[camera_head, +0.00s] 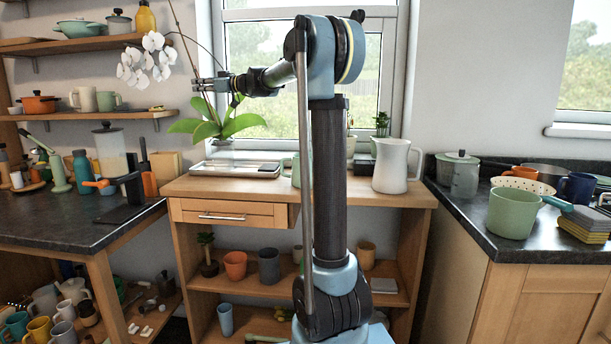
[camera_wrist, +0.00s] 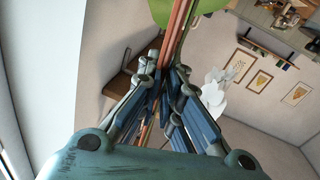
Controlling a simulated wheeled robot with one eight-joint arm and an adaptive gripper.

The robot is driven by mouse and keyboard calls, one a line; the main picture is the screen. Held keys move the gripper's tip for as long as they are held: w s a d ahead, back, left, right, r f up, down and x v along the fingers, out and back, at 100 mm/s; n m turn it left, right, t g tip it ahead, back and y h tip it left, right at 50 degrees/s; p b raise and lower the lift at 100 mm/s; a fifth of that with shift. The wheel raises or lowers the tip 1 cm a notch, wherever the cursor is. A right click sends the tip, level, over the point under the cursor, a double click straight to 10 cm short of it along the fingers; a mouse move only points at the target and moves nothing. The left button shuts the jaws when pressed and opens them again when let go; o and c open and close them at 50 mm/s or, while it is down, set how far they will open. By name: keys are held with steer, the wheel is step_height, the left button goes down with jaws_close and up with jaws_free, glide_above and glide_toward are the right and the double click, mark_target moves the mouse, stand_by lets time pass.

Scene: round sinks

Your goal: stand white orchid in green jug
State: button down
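The white orchid (camera_head: 148,62) hangs at the upper left in the head view, with white blooms on an arching stem and broad green leaves (camera_head: 232,125) lower down. My gripper (camera_head: 206,84) is shut around its stems above the leaves. In the wrist view my gripper's fingers (camera_wrist: 165,80) close on brownish stems (camera_wrist: 178,35), with white petals (camera_wrist: 213,90) to the right. The leaves are above the wooden counter, near the window. A pale green vessel (camera_head: 295,171), probably the green jug, stands on that counter behind my arm, which hides much of it.
A tall white jug (camera_head: 394,166) stands at the counter's right. A flat tray (camera_head: 235,170) lies at its left, below the orchid. Shelves with pots and mugs (camera_head: 85,99) are close left of the blooms. A mint pot (camera_head: 513,212) stands on the right worktop.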

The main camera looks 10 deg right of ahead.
steer(key=shift+r, duration=0.1)
stand_by(0.5)
steer(key=shift+r, duration=2.4)
